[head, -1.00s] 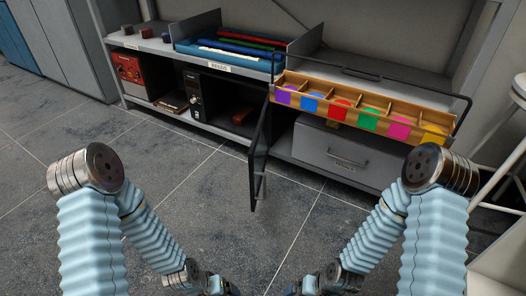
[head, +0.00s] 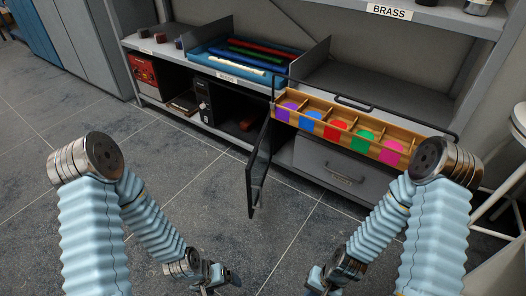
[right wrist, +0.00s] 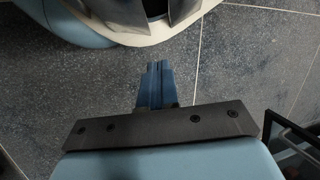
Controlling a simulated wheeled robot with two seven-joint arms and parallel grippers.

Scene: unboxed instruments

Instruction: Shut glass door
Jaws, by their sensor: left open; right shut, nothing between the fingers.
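The glass door (head: 259,172) is a dark-framed pane on the lower part of the shelf unit. It stands swung open, jutting out over the floor towards me. A black-framed pane corner at the lower right of the right wrist view (right wrist: 296,150) looks like the same door. My left gripper (head: 224,280) is low at the bottom of the head view, open, in front of and apart from the door. My right gripper (head: 312,284) is low, right of the left one, and touches nothing. Its fingers show closed together and empty in the right wrist view (right wrist: 154,80).
A black box (head: 198,97) and a red device (head: 145,72) stand in the lower left bays. A white stool (head: 507,165) is at right. The floor ahead is clear.

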